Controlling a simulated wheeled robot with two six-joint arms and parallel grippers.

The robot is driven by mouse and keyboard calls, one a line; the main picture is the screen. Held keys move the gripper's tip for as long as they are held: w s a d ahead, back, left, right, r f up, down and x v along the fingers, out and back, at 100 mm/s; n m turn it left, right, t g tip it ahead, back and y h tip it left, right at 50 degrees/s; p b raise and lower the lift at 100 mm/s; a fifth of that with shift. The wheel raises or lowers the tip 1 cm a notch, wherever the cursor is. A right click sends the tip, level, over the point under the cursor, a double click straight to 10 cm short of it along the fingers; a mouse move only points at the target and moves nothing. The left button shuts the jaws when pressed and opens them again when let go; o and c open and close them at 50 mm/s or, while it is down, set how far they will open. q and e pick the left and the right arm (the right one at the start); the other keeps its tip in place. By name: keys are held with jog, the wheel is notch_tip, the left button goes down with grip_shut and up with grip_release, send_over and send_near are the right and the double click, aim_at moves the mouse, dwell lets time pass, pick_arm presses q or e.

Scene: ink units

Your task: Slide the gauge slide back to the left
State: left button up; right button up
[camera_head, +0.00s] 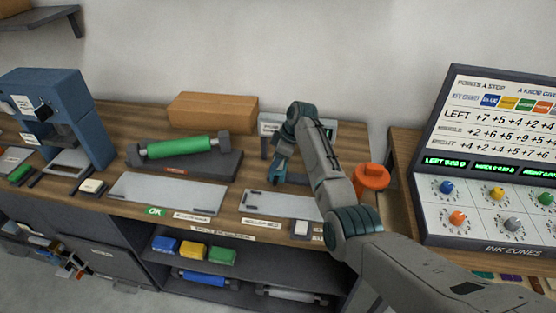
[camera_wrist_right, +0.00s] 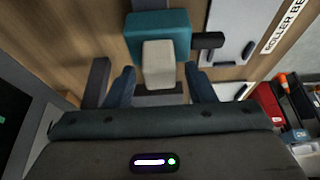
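In the right wrist view a teal block with a pale grey grip (camera_wrist_right: 158,65), which looks like the gauge slide (camera_wrist_right: 175,24), is just ahead of my right gripper (camera_wrist_right: 160,88). The two dark blue fingers stand apart, one on each side of the pale grip, with gaps showing. In the head view my right gripper (camera_head: 279,172) points down at the back of the bench, beside a grey plate. The arm hides much of the gauge there. My left gripper does not show.
A green roller (camera_head: 180,147) lies in its cradle to the left, with a cardboard box (camera_head: 212,112) behind it. An orange knob-topped object (camera_head: 372,178) stands close right of my arm. The ink panel (camera_head: 490,175) is farther right. Grey plates (camera_head: 168,194) lie in front.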

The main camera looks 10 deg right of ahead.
jog(key=shift+f, duration=0.1)
jog(key=shift+d, duration=0.1)
jog(key=shift+d+r, duration=0.15)
jog(key=shift+r, duration=0.05)
jog(key=b+v, duration=0.3)
jog(key=v, duration=0.7)
jog(key=shift+r, duration=0.2)
